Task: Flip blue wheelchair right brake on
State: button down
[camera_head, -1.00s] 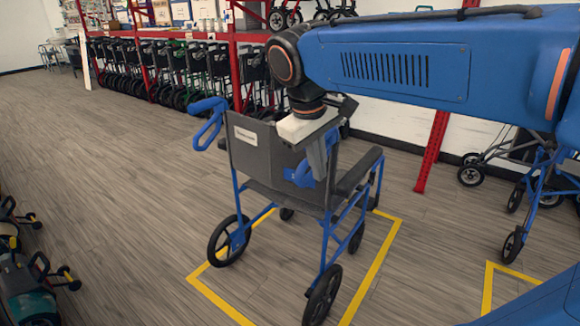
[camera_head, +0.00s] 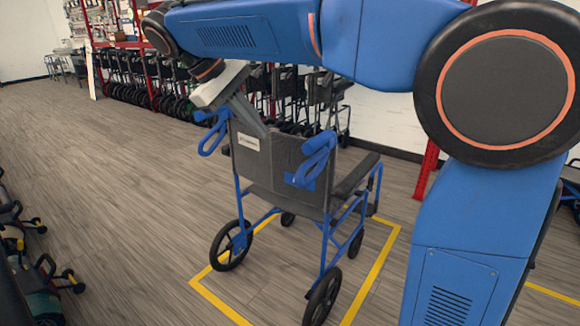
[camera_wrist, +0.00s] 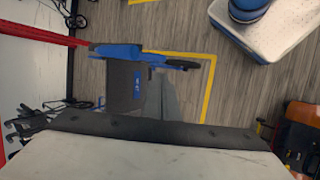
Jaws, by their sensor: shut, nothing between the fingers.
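The blue wheelchair (camera_head: 272,160) stands upright with its back towards me, with a dark backrest and a white label. Its left push handle (camera_head: 212,132) and right push handle (camera_head: 318,146) are blue, each with a blue loop-shaped lever below it. The wheelchair also shows from above in the wrist view (camera_wrist: 122,85). My gripper (camera_head: 264,132) is shut and empty. Its fingers point down in front of the upper backrest, between the handles and nearer the left one; I cannot tell whether they touch it. The brake's setting is too small to tell.
A yellow floor outline (camera_head: 372,282) surrounds the wheelchair. A row of folded dark walkers (camera_head: 150,75) stands along the back under red shelving. More wheeled aids (camera_head: 40,285) stand at the left edge. The grey floor on the left is open.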

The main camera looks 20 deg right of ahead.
dwell(0.4)
jog(key=x, duration=1.4)
jog(key=shift+s, duration=0.1)
notch_tip(320, 180, down, 9)
jog(key=d+t+h, duration=0.1)
jog(key=t+h, duration=0.1)
jog(key=h, duration=0.1)
jog(key=shift+w+r+m, duration=0.2)
jog(key=shift+w+m, duration=0.1)
jog(key=shift+w, duration=0.1)
jog(key=shift+d, duration=0.1)
